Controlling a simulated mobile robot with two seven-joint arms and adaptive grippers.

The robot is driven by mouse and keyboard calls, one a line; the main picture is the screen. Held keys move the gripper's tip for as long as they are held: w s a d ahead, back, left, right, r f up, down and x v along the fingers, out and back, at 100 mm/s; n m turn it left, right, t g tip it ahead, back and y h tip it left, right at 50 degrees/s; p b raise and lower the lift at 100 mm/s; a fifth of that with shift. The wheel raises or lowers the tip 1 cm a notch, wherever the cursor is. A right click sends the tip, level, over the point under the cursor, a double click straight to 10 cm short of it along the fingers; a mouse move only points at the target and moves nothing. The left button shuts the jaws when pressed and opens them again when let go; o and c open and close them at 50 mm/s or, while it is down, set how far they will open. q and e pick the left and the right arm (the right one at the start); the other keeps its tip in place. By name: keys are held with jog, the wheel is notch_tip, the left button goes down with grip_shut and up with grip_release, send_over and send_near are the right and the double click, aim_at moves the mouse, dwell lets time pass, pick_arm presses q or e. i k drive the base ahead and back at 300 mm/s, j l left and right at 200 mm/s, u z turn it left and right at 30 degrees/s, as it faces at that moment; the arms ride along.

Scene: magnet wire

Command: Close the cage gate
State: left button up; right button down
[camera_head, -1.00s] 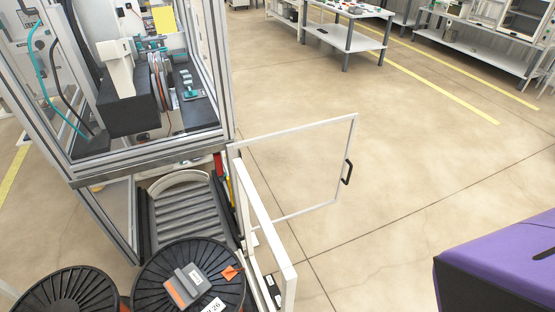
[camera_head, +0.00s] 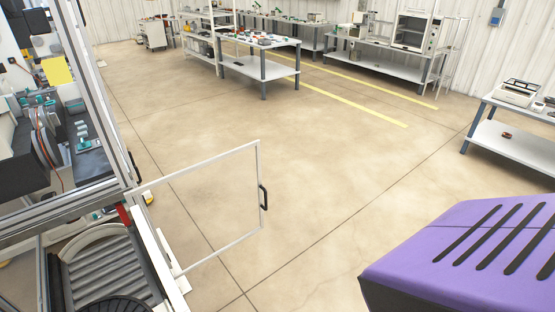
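The cage gate (camera_head: 258,161) is a thin pale frame with a clear panel, swung open out over the floor to the right of the machine cage (camera_head: 98,120). Its black handle (camera_head: 264,197) sits on the gate's far right upright. The hinge side meets the cage near its lower right corner. Neither gripper shows in the head view. A purple, black-slotted body (camera_head: 460,255) fills the lower right corner.
A roller conveyor (camera_head: 100,265) runs under the cage, with part of a black spool (camera_head: 115,305) at the bottom edge. Worktables stand at the back (camera_head: 262,65) and right (camera_head: 515,140). The floor (camera_head: 330,180) between is clear.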

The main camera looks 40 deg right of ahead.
aim_at(128, 195)
jog(key=l, duration=0.55)
jog(key=k+l, duration=0.1)
jog(key=l, duration=0.4)
jog(key=i+l, duration=0.1)
jog(key=l, duration=0.25)
jog(key=i+l, duration=0.15)
jog(key=l, duration=0.2)
jog(key=i+l, duration=0.1)
jog(key=l, duration=0.25)
jog(key=i+l, duration=0.6)
jog(key=i, duration=0.15)
jog(key=i+l, duration=0.65)
jog(key=i, duration=0.1)
